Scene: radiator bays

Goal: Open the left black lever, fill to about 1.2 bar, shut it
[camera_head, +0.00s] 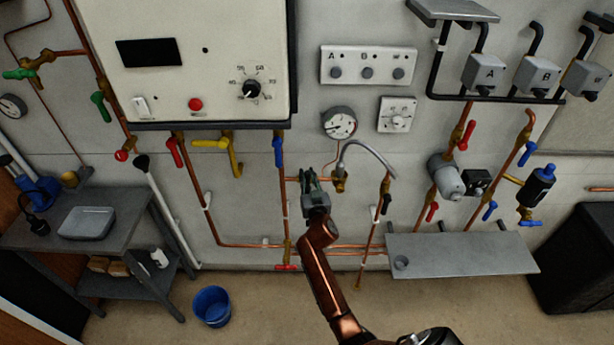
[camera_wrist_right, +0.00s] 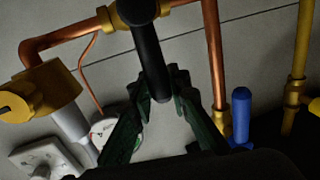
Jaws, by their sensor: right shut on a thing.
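My right gripper (camera_head: 312,178) is at the left end of the filling loop, below the wall panel. In the wrist view my right gripper (camera_wrist_right: 158,88) has its dark green fingers shut around the tip of the left black lever (camera_wrist_right: 146,45). The lever runs crosswise to the copper pipe at its brass valve (camera_wrist_right: 130,12); the gripper hides it in the head view. The other black lever (camera_head: 386,204) is on the right pipe, apart from the gripper. The round pressure gauge (camera_head: 339,122) is above; its reading is too small to tell. My left gripper is not in view.
A grey flexible hose (camera_head: 368,150) arches right of the gripper. A blue lever (camera_head: 278,152) is close on the left; it also shows in the wrist view (camera_wrist_right: 241,115). A grey shelf (camera_head: 465,252) juts out at lower right. A blue bucket (camera_head: 211,306) stands on the floor.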

